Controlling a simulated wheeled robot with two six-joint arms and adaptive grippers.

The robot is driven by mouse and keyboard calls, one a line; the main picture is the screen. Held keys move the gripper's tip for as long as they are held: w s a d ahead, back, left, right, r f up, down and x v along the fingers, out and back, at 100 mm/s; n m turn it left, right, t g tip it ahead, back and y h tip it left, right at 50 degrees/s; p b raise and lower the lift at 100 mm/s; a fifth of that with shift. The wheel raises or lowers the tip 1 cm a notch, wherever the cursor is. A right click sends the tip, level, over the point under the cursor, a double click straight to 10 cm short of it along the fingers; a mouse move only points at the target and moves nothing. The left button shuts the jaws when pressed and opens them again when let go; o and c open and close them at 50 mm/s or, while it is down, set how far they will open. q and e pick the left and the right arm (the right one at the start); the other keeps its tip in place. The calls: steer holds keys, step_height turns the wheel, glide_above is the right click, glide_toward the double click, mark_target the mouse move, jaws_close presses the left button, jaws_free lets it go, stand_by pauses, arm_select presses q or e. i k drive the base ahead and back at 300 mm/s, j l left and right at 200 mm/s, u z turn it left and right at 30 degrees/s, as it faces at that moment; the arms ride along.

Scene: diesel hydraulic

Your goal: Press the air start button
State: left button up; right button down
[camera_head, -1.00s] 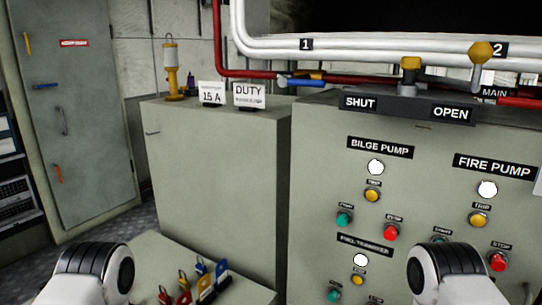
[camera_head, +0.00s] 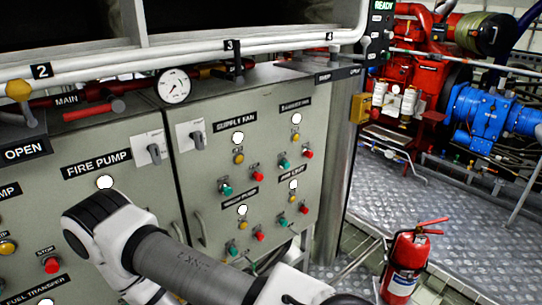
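I cannot read a label for the air start button anywhere in view. A narrow dark panel (camera_head: 377,32) at the top, right of centre, carries a green READY sign (camera_head: 383,5) and small marks too small to tell apart. It stands left of a red engine (camera_head: 420,70). One of my arms (camera_head: 190,262) crosses the lower left and runs off the bottom edge. Neither of my grippers is in view, so their distance to the panel cannot be told.
A grey switchboard (camera_head: 290,225) with several coloured buttons fills the left and middle. A red fire extinguisher (camera_head: 404,268) stands at the lower right. A grey post (camera_head: 340,175) rises at the switchboard's right end. Chequered metal floor (camera_head: 425,205) lies open before the blue machine (camera_head: 480,118).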

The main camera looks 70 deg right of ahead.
mark_target(283, 222)
steer(key=z, duration=2.1)
